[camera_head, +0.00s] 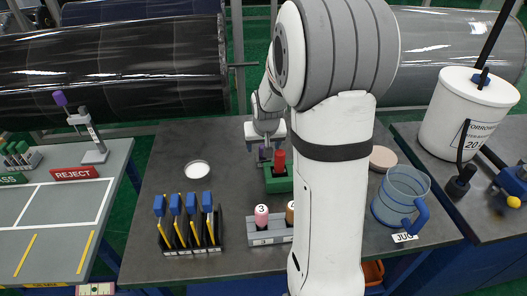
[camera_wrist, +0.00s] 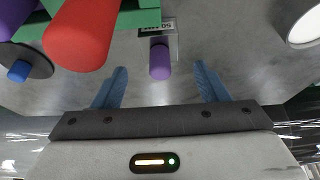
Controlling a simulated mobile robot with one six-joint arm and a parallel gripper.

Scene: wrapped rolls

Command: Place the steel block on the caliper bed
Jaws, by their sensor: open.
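A small steel block (camera_wrist: 172,27) with a 50 MM label lies on the grey bench in the wrist view. A purple knob (camera_wrist: 160,62) stands up from it and hides part of it. My gripper (camera_wrist: 160,85) is open and empty, one blue finger on each side of the knob, with clear gaps. In the head view my gripper (camera_head: 264,151) is behind the green block, partly hidden by my arm; the steel block is not clearly visible there. A grey upright stand (camera_head: 95,153) with a purple-tipped arm is on the left table; I cannot tell whether it is the caliper.
A green block (camera_head: 279,182) with a red peg (camera_head: 279,161) stands very near my gripper. A rack of blue-handled tools (camera_head: 188,228), a white dish (camera_head: 197,170), a numbered peg holder (camera_head: 268,235) and a clear jug (camera_head: 400,197) stand on the bench.

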